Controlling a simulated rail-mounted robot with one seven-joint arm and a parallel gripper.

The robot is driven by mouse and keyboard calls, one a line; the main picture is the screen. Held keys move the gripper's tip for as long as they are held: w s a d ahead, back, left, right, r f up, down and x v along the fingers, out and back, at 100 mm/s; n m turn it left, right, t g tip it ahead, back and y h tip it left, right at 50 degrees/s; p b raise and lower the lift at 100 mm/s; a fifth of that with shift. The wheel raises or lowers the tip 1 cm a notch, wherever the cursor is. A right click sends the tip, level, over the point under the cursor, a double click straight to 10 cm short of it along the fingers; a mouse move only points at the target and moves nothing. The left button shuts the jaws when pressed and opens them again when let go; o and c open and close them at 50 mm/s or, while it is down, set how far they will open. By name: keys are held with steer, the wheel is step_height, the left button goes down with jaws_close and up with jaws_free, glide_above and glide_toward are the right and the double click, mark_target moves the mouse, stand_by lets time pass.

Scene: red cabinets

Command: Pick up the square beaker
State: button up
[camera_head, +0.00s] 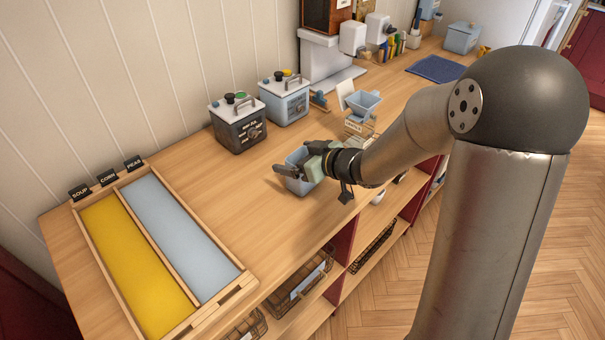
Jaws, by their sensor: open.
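A light blue square beaker (293,183) stands on the wooden counter near its front edge. My gripper (294,160) reaches over it from the right and is open. The dark fingers are at the beaker's rim, and the gripper hides much of its top and right side. I cannot tell whether a finger is inside the beaker or touches its wall.
A light blue square hopper (363,103) on a small stand is behind my gripper. A dark lidded box (238,130) and a blue lidded box (287,104) stand near the wall. A tray with a yellow panel (135,265) and a grey-blue panel (180,235) lies left. Counter between is clear.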

steer(key=shift+a+f, duration=0.1)
steer(key=shift+c, duration=0.3)
steer(key=c, duration=1.2)
steer(key=shift+w, duration=0.1)
steer(key=shift+r, duration=0.7)
steer(key=s+d+r+p, duration=0.2)
steer(key=s+d+r, duration=0.5)
steer(key=s+r, duration=0.4)
steer(key=shift+s+d+r+p, duration=0.3)
steer(key=shift+s+d+r, duration=0.05)
steer(key=shift+s, duration=0.1)
